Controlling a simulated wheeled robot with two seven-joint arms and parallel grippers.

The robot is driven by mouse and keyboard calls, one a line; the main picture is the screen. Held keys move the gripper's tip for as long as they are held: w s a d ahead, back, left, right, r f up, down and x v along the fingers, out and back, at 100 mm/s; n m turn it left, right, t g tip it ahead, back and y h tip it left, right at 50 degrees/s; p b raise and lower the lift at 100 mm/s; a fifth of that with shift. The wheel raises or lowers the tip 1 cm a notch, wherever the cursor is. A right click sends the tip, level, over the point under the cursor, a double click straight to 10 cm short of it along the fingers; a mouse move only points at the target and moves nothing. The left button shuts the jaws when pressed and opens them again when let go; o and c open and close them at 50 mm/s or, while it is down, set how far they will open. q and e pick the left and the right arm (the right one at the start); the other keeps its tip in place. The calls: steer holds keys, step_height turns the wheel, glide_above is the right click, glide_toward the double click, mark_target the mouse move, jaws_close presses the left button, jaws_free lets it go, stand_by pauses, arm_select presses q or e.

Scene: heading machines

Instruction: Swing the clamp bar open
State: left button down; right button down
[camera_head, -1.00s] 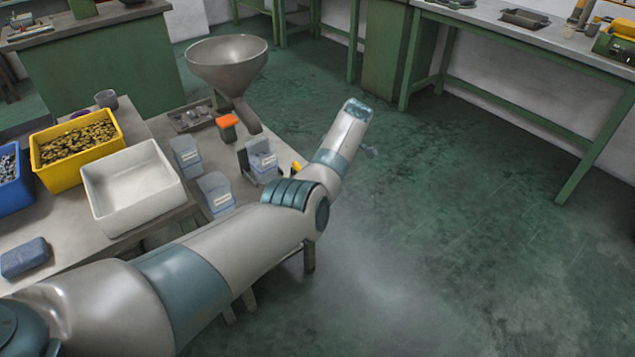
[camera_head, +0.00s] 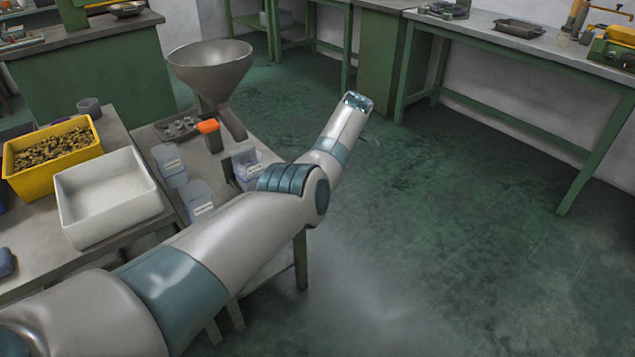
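No clamp bar can be made out in this view. My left arm reaches from the lower left across the front of the near table, and its forearm points up and away over the floor. My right gripper is not in view.
The near table holds a white bin (camera_head: 108,198), a yellow bin (camera_head: 50,158), clear labelled containers (camera_head: 197,202) and a grey funnel (camera_head: 210,70). A green workbench (camera_head: 520,45) with machines stands at the upper right. The green floor (camera_head: 450,210) between is clear.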

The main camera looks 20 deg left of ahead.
arm_select(q)
steer(key=shift+r, duration=0.1)
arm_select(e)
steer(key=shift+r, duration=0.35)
arm_select(q)
steer(key=shift+w, duration=0.1)
steer(key=c, duration=1.5)
jaws_free()
steer(key=shift+c, duration=0.2)
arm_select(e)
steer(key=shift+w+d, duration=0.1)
